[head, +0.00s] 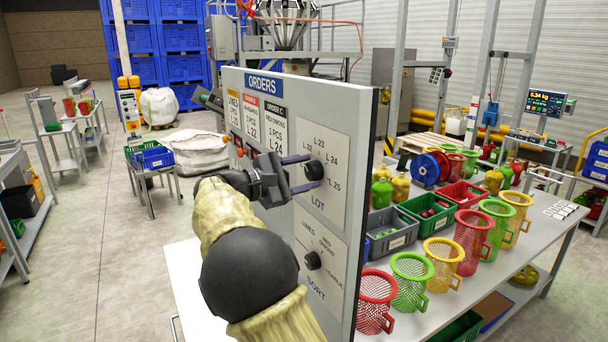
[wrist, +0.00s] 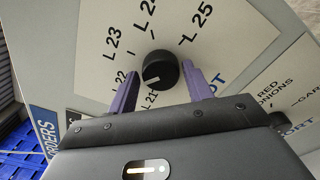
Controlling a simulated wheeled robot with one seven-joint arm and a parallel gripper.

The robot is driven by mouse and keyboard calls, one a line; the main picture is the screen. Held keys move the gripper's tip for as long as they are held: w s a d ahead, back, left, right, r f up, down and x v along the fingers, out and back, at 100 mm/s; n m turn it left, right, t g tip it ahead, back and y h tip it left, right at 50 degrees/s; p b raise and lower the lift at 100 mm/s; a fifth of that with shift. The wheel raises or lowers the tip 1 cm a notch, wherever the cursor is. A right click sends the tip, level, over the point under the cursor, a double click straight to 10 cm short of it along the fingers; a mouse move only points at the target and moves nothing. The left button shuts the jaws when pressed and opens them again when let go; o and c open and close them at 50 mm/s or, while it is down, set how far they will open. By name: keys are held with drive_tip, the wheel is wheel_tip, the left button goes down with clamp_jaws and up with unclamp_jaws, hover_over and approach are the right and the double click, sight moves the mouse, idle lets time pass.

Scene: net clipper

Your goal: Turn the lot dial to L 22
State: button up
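The lot dial (head: 314,170) is a round black knob on the grey order board, above the word LOT. It also shows in the wrist view (wrist: 162,69), ringed by labels L 21 to L 25. Its white mark lies on the lower-left part of the knob, towards L 21 and L 22; I cannot tell its exact setting. My gripper (wrist: 161,71) has its two purple fingers apart, one on each side of the dial. A narrow gap seems to show on both sides; contact is unclear. In the head view, my gripper (head: 309,172) covers the panel's left part.
The sort dial (head: 313,260) sits lower on the same board (head: 351,105). Order cards (head: 251,115) hang left of my gripper. To the right, a table holds mesh baskets (head: 411,280) and crates (head: 428,211). Open floor lies to the left.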

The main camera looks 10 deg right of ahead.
drive_tip(key=shift+o, duration=0.9)
drive_tip(key=shift+a+f, duration=0.1)
drive_tip(key=shift+a, duration=0.05)
drive_tip(key=shift+s+a, duration=0.1)
drive_tip(key=shift+a, duration=0.2)
drive_tip(key=b+v, duration=0.3)
drive_tip(key=v, duration=1.3)
drive_tip(key=shift+a+b, duration=0.3)
drive_tip(key=shift+a, duration=0.05)
drive_tip(key=shift+s, duration=0.15)
